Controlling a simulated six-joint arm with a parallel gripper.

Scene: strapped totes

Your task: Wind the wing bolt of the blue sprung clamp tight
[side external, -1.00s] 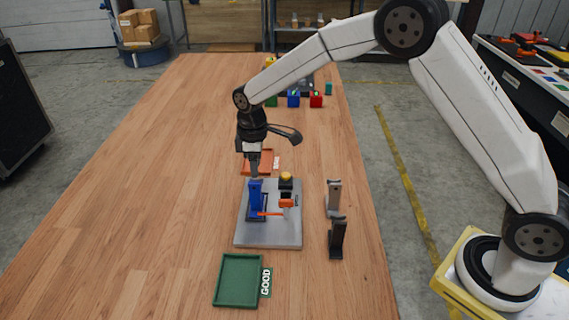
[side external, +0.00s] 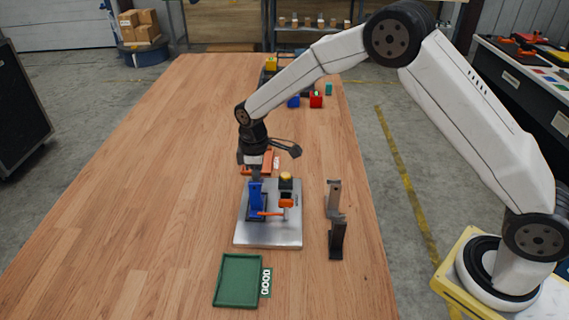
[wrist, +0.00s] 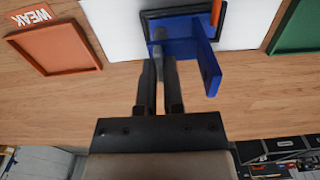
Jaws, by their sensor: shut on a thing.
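The blue sprung clamp (side external: 255,201) stands on the left part of a light grey plate (side external: 268,239), in a dark frame. In the wrist view the clamp (wrist: 212,70) shows as a blue body with an upright blue plate. My gripper (side external: 256,179) comes down onto the clamp's top from above. In the wrist view my gripper's (wrist: 159,50) two dark fingers are close together, shut on the small grey wing bolt (wrist: 158,34) at the clamp. The fingers hide most of the bolt, so how far it is wound in cannot be told.
An orange-handled part (side external: 287,203) and a yellow-topped button (side external: 286,178) share the plate. Two upright grey and black holders (side external: 335,238) stand to its right. A green tray (side external: 238,279) marked GOOD lies in front; an orange tray (wrist: 58,48) marked WEAK lies behind. The table's left side is clear.

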